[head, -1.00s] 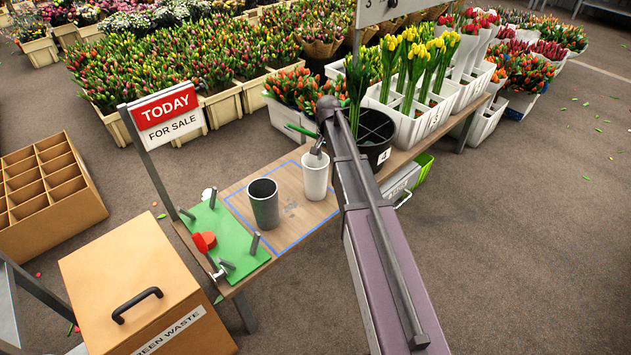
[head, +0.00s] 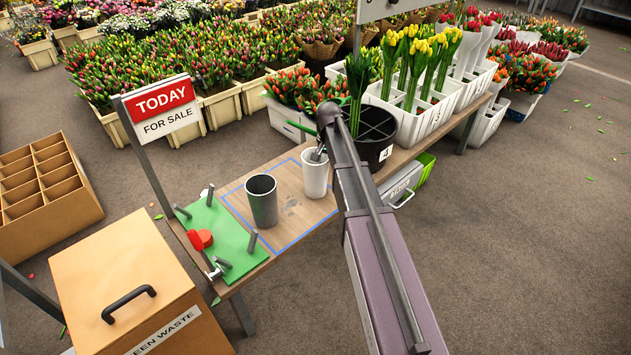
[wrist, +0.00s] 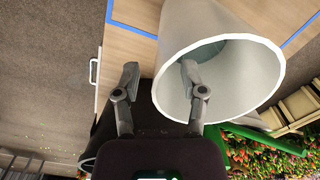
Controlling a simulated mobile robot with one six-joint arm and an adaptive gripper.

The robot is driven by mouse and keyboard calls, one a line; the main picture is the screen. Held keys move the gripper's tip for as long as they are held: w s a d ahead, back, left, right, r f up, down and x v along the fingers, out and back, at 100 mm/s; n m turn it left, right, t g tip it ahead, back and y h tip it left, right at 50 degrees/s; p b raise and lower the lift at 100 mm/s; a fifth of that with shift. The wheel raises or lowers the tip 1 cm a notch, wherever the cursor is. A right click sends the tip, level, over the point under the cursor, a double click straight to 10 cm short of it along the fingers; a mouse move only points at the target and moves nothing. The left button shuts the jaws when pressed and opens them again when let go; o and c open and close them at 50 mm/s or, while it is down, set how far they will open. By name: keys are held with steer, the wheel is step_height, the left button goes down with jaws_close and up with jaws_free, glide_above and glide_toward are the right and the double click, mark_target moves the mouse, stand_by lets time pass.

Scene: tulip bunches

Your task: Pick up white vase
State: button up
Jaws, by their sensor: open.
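The white vase (head: 315,180) stands upright on the wooden table, inside the blue outline, right of a grey vase (head: 262,204). My gripper (head: 318,156) is at its rim, reaching down from above. In the wrist view, the white vase (wrist: 225,30) shows its open mouth, and my gripper (wrist: 160,76) is open with its fingers apart. One finger reaches into the mouth and the other is outside, with the near wall of the vase between them. I cannot tell whether either finger touches the wall.
A black bucket (head: 373,141) stands close to the right of the white vase, beside white crates of yellow tulips (head: 418,122). A green board (head: 212,228) with grey pegs and a red part lies at the table's left end. A sale sign (head: 163,110) rises behind it.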

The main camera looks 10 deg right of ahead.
steer(key=shift+f, duration=0.35)
steer(key=shift+c, duration=0.2)
jaws_close()
